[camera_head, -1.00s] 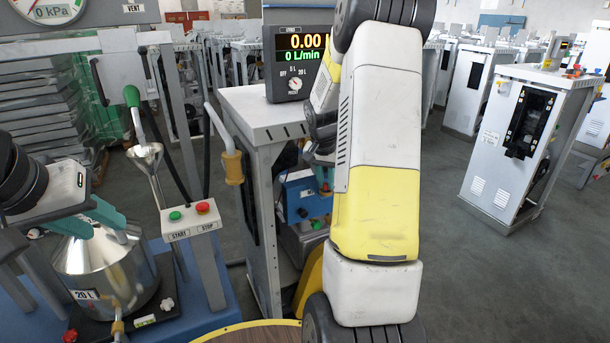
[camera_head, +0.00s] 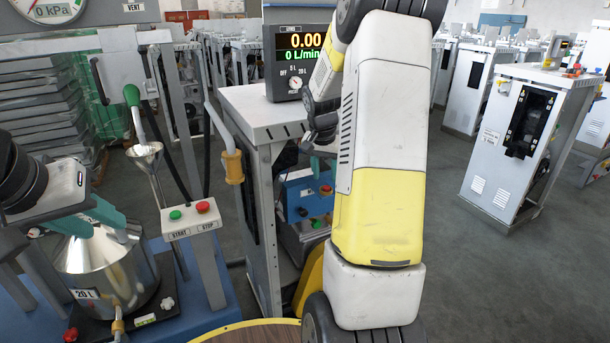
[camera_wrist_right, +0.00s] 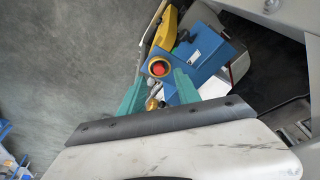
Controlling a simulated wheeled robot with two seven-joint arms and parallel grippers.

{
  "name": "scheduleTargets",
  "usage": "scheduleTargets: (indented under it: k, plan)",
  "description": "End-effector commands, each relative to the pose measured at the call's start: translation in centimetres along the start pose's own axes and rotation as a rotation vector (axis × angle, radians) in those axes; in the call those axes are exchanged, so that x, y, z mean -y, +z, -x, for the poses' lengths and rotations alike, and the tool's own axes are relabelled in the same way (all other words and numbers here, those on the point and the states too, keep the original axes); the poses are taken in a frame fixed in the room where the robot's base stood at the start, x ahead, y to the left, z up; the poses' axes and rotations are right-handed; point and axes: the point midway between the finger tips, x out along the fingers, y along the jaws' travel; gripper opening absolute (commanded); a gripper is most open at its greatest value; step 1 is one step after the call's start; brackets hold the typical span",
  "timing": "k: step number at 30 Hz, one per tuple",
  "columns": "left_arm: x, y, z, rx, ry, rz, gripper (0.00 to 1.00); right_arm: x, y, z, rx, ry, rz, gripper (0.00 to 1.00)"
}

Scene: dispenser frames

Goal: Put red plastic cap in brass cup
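In the right wrist view my right gripper (camera_wrist_right: 160,80) is open, with two teal fingers apart and nothing seen held. A round red piece (camera_wrist_right: 158,68) in a yellow ring sits on a blue box, just beyond the fingertips; I cannot tell whether it is the cap or a button. A small brass-coloured piece (camera_wrist_right: 151,103) shows between the fingers; I cannot tell whether it is the cup. In the head view my left gripper (camera_head: 108,228) is open, with teal fingers over a steel vessel (camera_head: 95,265). My right arm hides much of the middle.
A start-stop panel (camera_head: 190,218) and a funnel (camera_head: 146,155) stand at the left. Open floor (camera_head: 460,270) lies at the right.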

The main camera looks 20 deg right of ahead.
Motion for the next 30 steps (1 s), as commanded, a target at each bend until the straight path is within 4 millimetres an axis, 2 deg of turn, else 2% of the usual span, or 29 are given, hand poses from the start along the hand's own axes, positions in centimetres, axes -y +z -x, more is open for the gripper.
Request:
scheduleTargets:
  k: [1,6,9,14,17,20,23,27,30]
  plan:
    - [0.0,0.0,0.0,0.0,0.0,0.0,0.36,0.1,-0.2,1.4,-0.007,-0.003,0.0,0.39]
    - [0.0,0.0,0.0,0.0,0.0,0.0,0.36,0.1,-0.2,5.2,-0.008,-0.003,0.0,0.39]
    - [0.0,0.0,0.0,0.0,0.0,0.0,0.36,0.1,-0.2,6.8,-0.008,-0.003,0.0,0.39]
    - [0.0,0.0,0.0,0.0,0.0,0.0,0.36,0.0,-0.2,8.5,-0.007,-0.002,0.001,0.39]
    - [0.0,0.0,0.0,0.0,0.0,0.0,0.36,0.2,0.5,9.7,-0.011,-0.016,0.018,0.39]
    - [0.0,0.0,0.0,0.001,0.0,0.0,0.36,0.6,2.6,12.2,-0.023,-0.061,0.073,0.39]
    - [0.0,0.0,0.0,0.0,0.0,0.0,0.36,1.1,6.4,15.7,-0.045,-0.135,0.17,0.39]
    - [0.0,0.0,0.0,0.0,0.0,0.0,0.36,1.2,13.3,20.0,-0.089,-0.251,0.34,0.39]
    - [0.0,0.0,0.0,0.0,0.0,0.0,0.36,0.8,18.2,21.9,-0.125,-0.326,0.456,0.39]
